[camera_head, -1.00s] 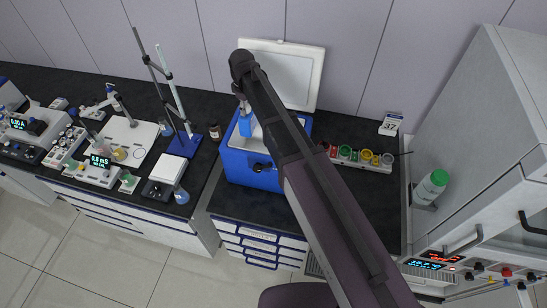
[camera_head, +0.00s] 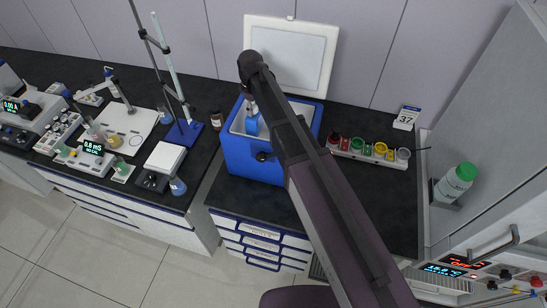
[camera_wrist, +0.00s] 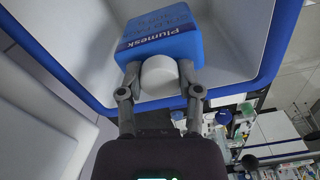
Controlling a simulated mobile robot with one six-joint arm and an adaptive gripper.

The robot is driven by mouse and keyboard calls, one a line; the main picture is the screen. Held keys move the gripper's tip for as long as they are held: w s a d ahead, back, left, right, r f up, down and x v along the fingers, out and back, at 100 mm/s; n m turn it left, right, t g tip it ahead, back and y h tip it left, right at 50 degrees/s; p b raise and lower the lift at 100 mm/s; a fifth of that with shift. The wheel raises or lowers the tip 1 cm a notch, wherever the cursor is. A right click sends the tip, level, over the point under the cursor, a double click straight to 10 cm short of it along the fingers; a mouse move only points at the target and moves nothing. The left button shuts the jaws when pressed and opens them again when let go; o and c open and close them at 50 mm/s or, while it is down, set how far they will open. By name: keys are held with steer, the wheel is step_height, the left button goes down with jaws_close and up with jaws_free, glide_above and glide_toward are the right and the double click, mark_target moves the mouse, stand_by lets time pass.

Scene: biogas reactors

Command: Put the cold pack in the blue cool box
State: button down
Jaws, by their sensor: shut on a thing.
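The blue cool box (camera_head: 240,160) stands open on the dark bench, its white lid (camera_head: 292,58) raised against the wall. My gripper (camera_wrist: 160,80) is shut on the white cap of the cold pack (camera_wrist: 158,38), a blue block with "Plumesk" lettering. In the wrist view, the pack is inside the white-lined opening, within the box's blue rim (camera_wrist: 268,72). In the head view, the cold pack (camera_head: 252,126) shows low in the opening, below my gripper (camera_head: 250,102). My arm covers part of the box. I cannot tell whether the pack touches the box floor.
A white cabinet with a green-capped bottle (camera_head: 457,180) is at the right. Bench in front of the jars is clear.

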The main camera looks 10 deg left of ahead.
mark_target(256, 130)
steer(key=shift+w+f+b, duration=0.1)
steer(key=shift+f+b, duration=0.35)
steer(key=shift+f, duration=0.35)
step_height(256, 130, down, 6)
steer(key=b, duration=0.6)
steer(key=shift+f, duration=0.15)
steer(key=shift+f+b, duration=1.9)
steer(key=shift+b, duration=0.1)
steer(key=shift+f, duration=0.1)
steer(key=shift+c, duration=1.4)
jaws_free()
steer(key=shift+r, duration=0.25)
